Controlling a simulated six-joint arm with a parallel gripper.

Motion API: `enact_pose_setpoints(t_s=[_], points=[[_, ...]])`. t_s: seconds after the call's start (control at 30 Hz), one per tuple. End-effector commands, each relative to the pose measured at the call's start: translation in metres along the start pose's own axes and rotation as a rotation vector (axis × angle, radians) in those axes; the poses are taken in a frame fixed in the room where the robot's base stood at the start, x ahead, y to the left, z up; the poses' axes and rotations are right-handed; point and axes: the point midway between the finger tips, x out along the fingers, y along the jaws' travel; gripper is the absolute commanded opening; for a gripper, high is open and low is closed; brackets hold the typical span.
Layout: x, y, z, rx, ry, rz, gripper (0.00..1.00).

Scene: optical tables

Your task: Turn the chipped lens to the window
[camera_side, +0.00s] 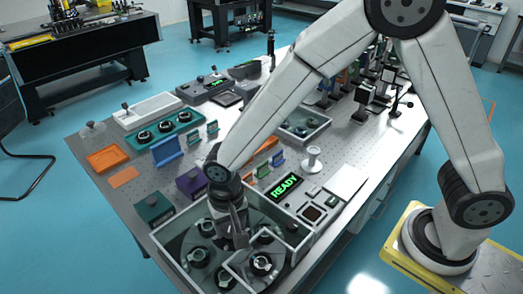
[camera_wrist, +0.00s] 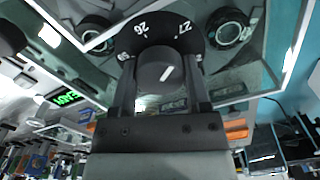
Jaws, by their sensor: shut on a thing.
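My gripper (camera_side: 238,226) reaches down into a clear-walled box (camera_side: 172,262) at the near end of the table. In the wrist view my gripper (camera_wrist: 160,85) is shut on a dark round knob (camera_wrist: 150,72) with a white line on its face. Behind the knob is a black dial (camera_wrist: 157,35) with white numbers, 26 and 27 among them. Several dark round lens holders stand around it in the box, one at the left (camera_side: 198,257) and one inside a smaller glass partition (camera_side: 261,264). I cannot make out a chip on any lens. I cannot tell which part is the window.
A green READY display (camera_side: 285,186) stands just beyond the box. Purple (camera_side: 192,183) and dark green (camera_side: 154,208) blocks, an orange tray (camera_side: 104,158) and a teal tray of round parts (camera_side: 164,130) stand farther left. The box walls stand close around my gripper.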

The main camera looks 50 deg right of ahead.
Motion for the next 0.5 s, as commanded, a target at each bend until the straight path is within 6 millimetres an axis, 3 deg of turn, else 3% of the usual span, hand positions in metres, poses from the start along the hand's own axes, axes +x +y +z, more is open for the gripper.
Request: enact_pose_setpoints(t_s=[0.5], points=[[-0.0001,-0.0001,-0.0008,0.106,0.002,-0.001,0.00]])
